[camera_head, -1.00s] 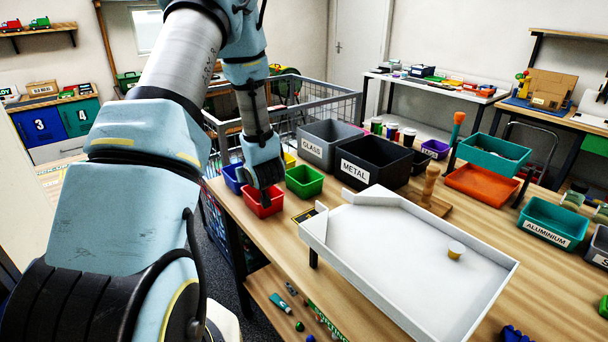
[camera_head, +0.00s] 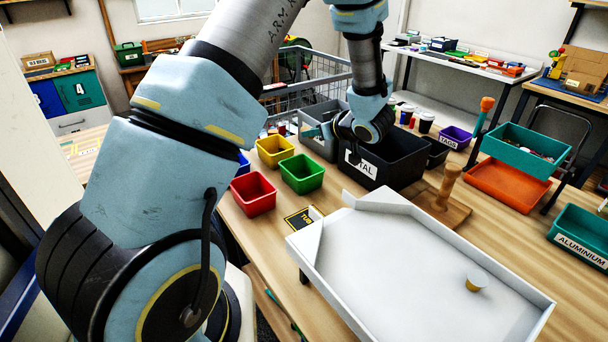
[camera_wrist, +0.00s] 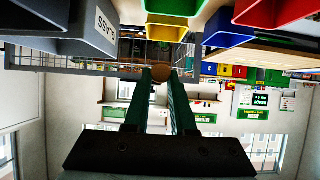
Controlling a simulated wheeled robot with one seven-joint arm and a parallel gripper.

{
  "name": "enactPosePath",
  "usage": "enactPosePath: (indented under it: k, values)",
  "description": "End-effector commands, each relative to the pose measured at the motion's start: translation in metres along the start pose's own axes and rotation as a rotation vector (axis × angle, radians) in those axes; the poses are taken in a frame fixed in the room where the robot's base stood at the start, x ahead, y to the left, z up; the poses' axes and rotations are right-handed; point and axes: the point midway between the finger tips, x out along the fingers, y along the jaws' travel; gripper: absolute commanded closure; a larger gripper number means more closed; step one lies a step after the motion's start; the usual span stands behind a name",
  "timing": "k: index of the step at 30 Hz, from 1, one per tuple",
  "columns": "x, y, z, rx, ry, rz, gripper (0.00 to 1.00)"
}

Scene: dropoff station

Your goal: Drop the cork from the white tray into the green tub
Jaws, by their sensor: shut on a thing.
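My gripper (camera_head: 312,132) is tilted nearly sideways above the grey and black bins, its teal fingers pointing left. In the head view the held piece is too small to make out. The green tub (camera_head: 301,175) stands on the table, left of the black bin and below my gripper in the picture; its edge shows in the wrist view (camera_wrist: 176,8).
Yellow (camera_head: 275,150), red (camera_head: 253,195) and blue (camera_head: 243,165) tubs stand close around the green one. The black METAL bin (camera_head: 395,170) and grey GLASS bin (camera_head: 318,112) lie under my wrist. A wooden peg stand (camera_head: 443,200) is behind the tray.

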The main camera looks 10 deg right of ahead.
Motion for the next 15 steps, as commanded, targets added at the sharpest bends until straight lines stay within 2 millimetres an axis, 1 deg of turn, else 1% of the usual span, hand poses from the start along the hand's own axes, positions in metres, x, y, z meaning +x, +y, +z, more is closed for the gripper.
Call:
enactPosePath:
  k: [1, 9, 12, 15]
  values:
    - [0.004, 0.000, 0.007, 0.000, 0.000, 0.000, 1.00]
    - [0.020, -0.001, 0.035, 0.000, 0.000, 0.000, 1.00]
    - [0.024, -0.001, 0.044, 0.000, 0.000, 0.000, 1.00]
    - [0.026, -0.001, 0.048, 0.000, 0.000, 0.000, 1.00]
